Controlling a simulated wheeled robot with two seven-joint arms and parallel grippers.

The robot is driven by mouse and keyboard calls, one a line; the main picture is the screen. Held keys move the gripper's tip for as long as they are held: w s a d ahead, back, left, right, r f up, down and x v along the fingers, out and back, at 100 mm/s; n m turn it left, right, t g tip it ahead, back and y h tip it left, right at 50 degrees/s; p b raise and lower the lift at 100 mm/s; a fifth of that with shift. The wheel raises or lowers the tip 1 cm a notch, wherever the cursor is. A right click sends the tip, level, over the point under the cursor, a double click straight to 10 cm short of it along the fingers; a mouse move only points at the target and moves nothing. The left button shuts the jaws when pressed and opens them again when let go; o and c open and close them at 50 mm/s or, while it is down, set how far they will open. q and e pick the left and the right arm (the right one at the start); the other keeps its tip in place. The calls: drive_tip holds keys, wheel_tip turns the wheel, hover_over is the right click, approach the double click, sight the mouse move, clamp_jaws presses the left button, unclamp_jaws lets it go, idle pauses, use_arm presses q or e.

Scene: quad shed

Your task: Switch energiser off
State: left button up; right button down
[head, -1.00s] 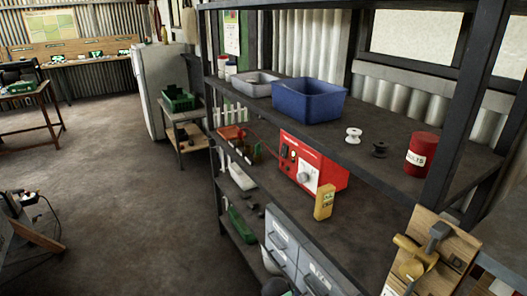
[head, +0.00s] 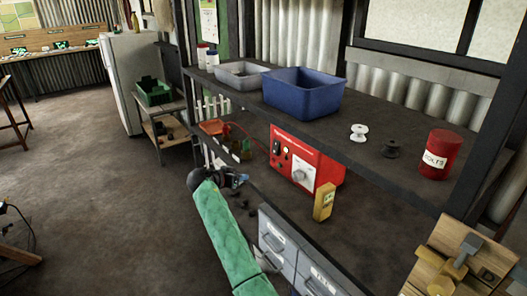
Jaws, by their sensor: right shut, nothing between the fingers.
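The energiser is a red box (head: 318,172) on the shelf below the top one, with a white panel and a round dial (head: 299,175) on its front. A dark switch (head: 277,148) is at the left of its face; its position is too small to tell. My right arm, in a green quilted sleeve, rises from the bottom. My right gripper (head: 241,181) is shut and empty, left of the energiser and apart from it in the picture. My left gripper is not in view.
A yellow device (head: 324,203) stands in front of the energiser's right side. Grey drawers (head: 279,240) are below. The shelf above holds a blue bin (head: 303,95), a grey tray (head: 240,76), two insulators and a red tin (head: 440,155). The floor at left has free room.

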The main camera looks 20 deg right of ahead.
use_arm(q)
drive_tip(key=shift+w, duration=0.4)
use_arm(e)
wheel_tip(320, 180, up, 9)
drive_tip(key=w+m+g+h, duration=0.1)
drive_tip(key=m+h, duration=0.2)
drive_tip(key=m, duration=0.2)
drive_tip(key=shift+a+g, duration=0.3)
drive_tip(key=shift+a, duration=0.1)
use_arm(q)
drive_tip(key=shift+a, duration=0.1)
use_arm(e)
drive_tip(key=shift+f, duration=0.1)
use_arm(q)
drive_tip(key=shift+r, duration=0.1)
